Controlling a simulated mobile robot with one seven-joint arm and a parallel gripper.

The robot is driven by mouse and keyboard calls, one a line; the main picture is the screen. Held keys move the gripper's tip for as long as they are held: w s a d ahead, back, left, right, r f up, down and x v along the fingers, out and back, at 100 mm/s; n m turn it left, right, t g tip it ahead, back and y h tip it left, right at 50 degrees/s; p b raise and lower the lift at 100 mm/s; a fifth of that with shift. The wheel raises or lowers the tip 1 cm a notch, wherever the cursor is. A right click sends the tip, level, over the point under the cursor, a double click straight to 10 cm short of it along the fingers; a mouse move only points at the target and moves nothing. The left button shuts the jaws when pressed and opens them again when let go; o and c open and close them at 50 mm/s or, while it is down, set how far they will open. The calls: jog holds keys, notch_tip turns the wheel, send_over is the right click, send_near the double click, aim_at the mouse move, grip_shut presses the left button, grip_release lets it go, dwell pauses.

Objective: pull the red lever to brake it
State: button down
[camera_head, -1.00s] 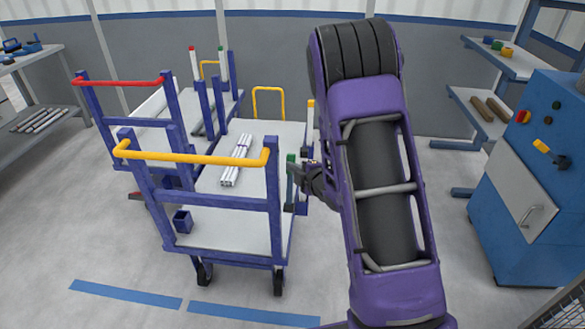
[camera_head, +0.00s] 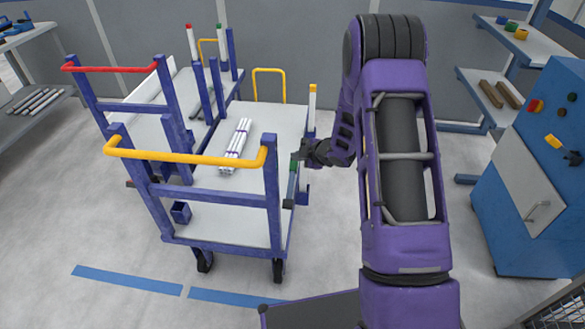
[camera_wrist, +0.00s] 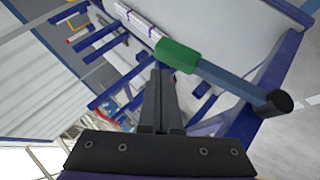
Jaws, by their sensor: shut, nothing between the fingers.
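The near blue cart has a yellow handle (camera_head: 185,156) and a lever on its right side with a green grip (camera_head: 294,164). In the wrist view the green grip (camera_wrist: 177,56) joins a blue bar with a black end (camera_wrist: 279,102). My gripper (camera_head: 303,154) is shut and empty beside this grip; in the wrist view its fingertips (camera_wrist: 161,76) are just below the grip, and I cannot tell whether they touch. No red lever shows clearly.
White pipes (camera_head: 236,146) lie on the near cart's top. The far cart has a red handle (camera_head: 112,68) and posts with red and green tips. A blue cabinet (camera_head: 520,225) stands at the right. Open floor lies between it and the near cart.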

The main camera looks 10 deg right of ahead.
jog(key=shift+w+d+f+b, duration=0.15)
jog(key=shift+w+f+b, duration=0.25)
jog(key=shift+f, duration=0.25)
jog(key=shift+f, duration=0.1)
